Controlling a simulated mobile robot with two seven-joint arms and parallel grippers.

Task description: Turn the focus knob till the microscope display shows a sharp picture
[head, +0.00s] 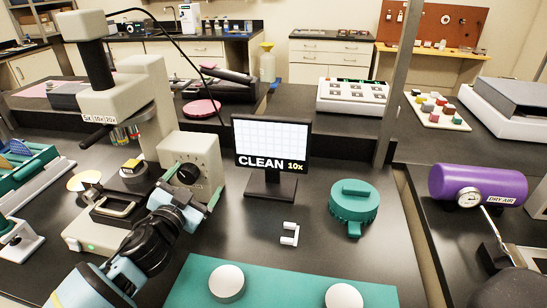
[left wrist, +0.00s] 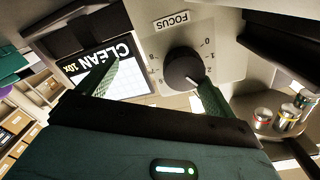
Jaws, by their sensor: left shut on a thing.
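The microscope (head: 150,95) stands at the left with a cream focus box (head: 205,150) on its side. The black focus knob (head: 187,174) is on the front of that box; it also shows in the left wrist view (left wrist: 181,66) under a FOCUS label, with its white mark pointing to the lower right. My left gripper (head: 192,181) is shut on the knob, one green finger on each side. The microscope display (head: 271,143) shows a white grid with crisp-looking lines and the words CLEAN 10x. My right gripper is not in view.
A teal mat (head: 285,285) with white domes lies in front. A purple air cylinder (head: 475,185) is at the right. A grey post (head: 397,80) rises behind.

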